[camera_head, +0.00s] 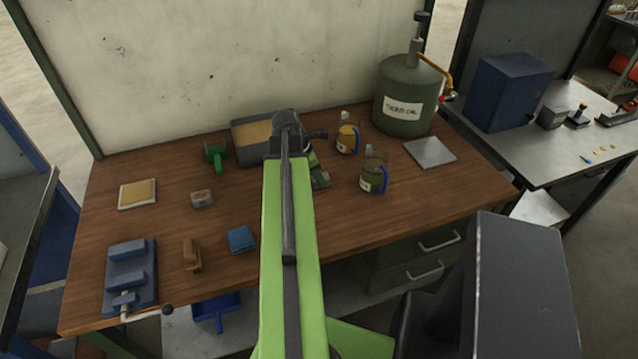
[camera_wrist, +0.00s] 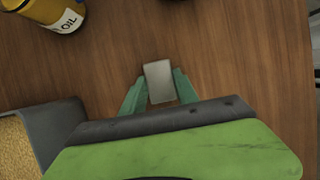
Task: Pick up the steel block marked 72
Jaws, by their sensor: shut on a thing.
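My gripper (camera_head: 319,178) is over the middle of the wooden workbench, mostly hidden behind my arm in the head view. In the wrist view, its two green fingers (camera_wrist: 160,92) are shut on a small grey steel block (camera_wrist: 159,80), one finger on each side. No number can be read on the face of this block that shows. I cannot tell how far it is above the wood. Another small grey block (camera_head: 202,198) lies on the bench to the left, with a pale top; its marking is too small to read.
A sand-filled tray (camera_head: 238,148) is behind and left of my gripper. A yellow oil jug (camera_head: 347,138) and a dark oil jug (camera_head: 373,175) stand to the right. A vise (camera_head: 130,278), brush (camera_head: 192,255) and blue block (camera_head: 241,239) are at front left. A large tank (camera_head: 405,100) stands behind.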

